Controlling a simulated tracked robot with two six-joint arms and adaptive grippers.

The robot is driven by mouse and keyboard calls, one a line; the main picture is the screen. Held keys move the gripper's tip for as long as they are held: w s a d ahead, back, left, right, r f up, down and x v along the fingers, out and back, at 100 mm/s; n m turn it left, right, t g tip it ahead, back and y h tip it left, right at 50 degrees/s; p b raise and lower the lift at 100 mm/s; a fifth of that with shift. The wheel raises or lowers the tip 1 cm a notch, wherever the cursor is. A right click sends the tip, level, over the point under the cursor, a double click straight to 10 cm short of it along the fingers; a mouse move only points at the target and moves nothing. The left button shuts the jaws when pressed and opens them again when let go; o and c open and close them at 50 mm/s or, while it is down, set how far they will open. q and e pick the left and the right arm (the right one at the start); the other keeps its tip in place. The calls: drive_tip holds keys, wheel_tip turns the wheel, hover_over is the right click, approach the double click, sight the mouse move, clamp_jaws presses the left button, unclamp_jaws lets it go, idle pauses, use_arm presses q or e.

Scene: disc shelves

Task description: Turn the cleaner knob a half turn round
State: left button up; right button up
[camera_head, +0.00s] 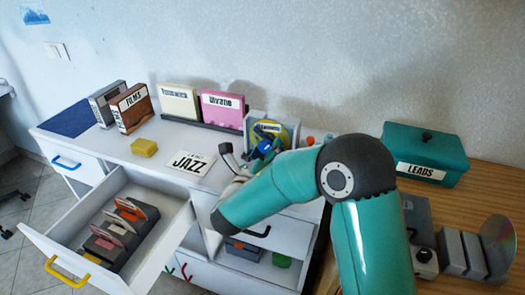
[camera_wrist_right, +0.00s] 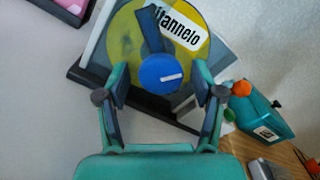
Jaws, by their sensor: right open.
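The cleaner knob (camera_wrist_right: 161,76) is round and blue with a short white mark, in front of a yellow disc (camera_wrist_right: 126,42) in the right wrist view. A dark blue arm runs up from the knob across the disc. My right gripper (camera_wrist_right: 159,84) is open, one finger on each side of the knob, with gaps showing on both sides. In the head view the right gripper (camera_head: 246,156) reaches to the cleaner on the white cabinet top, and the arm hides part of it. The blue part of the cleaner (camera_head: 268,146) shows there. My left gripper is out of view.
A JAZZ card (camera_head: 190,163) and a yellow block (camera_head: 144,147) lie to the left on the cabinet top. A pink case (camera_head: 222,108) stands behind. An open drawer (camera_head: 150,262) holds several discs. A teal LEADS box (camera_head: 425,152) stands right.

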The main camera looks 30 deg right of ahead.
drive_tip(key=c, duration=1)
drive_tip(key=shift+a, duration=0.5)
drive_tip(key=shift+c, duration=0.7)
drive_tip(key=shift+d, duration=0.3)
drive_tip(key=shift+d+f+m+b, duration=0.1)
drive_tip(key=shift+f+m+b, duration=0.05)
drive_tip(key=shift+m+b, duration=0.8)
drive_tip(key=m+b, duration=1.1)
drive_tip(key=b, duration=0.2)
drive_tip(key=m+b, duration=1.1)
drive_tip(key=b, duration=0.1)
drive_tip(key=shift+w, duration=0.15)
drive_tip(key=m+b, duration=0.2)
drive_tip(key=m, duration=0.1)
drive_tip(key=shift+r, duration=0.25)
drive_tip(key=shift+r+m+b, duration=0.1)
drive_tip(key=shift+m+b, duration=0.75)
drive_tip(key=shift+m, duration=0.1)
